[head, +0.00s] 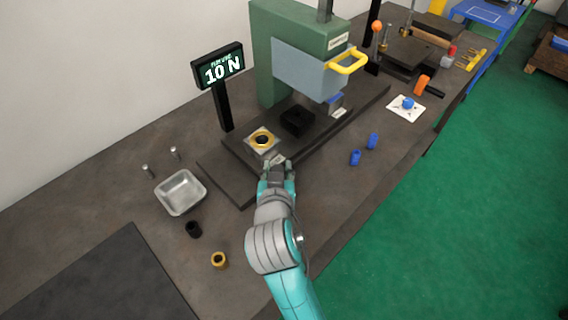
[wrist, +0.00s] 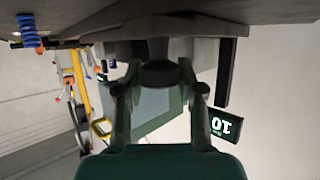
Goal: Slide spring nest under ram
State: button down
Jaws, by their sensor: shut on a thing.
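A green press (head: 270,50) stands on a long dark base, with a grey-blue guard (head: 305,72) and a yellow handle in front. The ram itself is hidden behind the guard. On the dark slide lie a light square plate with a gold ring and dark centre (head: 262,139), and a black square block (head: 297,120) nearer the guard. I cannot tell which of them is the spring nest. My gripper (head: 276,168) is at the slide's near edge, beside a small label. In the wrist view it is shut on a dark knob (wrist: 160,73).
A display reading 10 N (head: 222,69) stands left of the press. A metal tray (head: 180,192), a black ring (head: 194,229) and a gold ring (head: 219,260) lie at left. The bench between the springs and my arm is clear.

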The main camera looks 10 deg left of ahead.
jog(key=s+a, duration=0.4)
jog(key=s, duration=0.1)
jog(key=shift+f, duration=0.1)
jog(key=c, duration=0.7)
grip_release()
jog(key=shift+s+a, duration=0.1)
jog(key=shift+s, duration=0.05)
jog(key=shift+s, duration=0.1)
jog(key=v, duration=1.2)
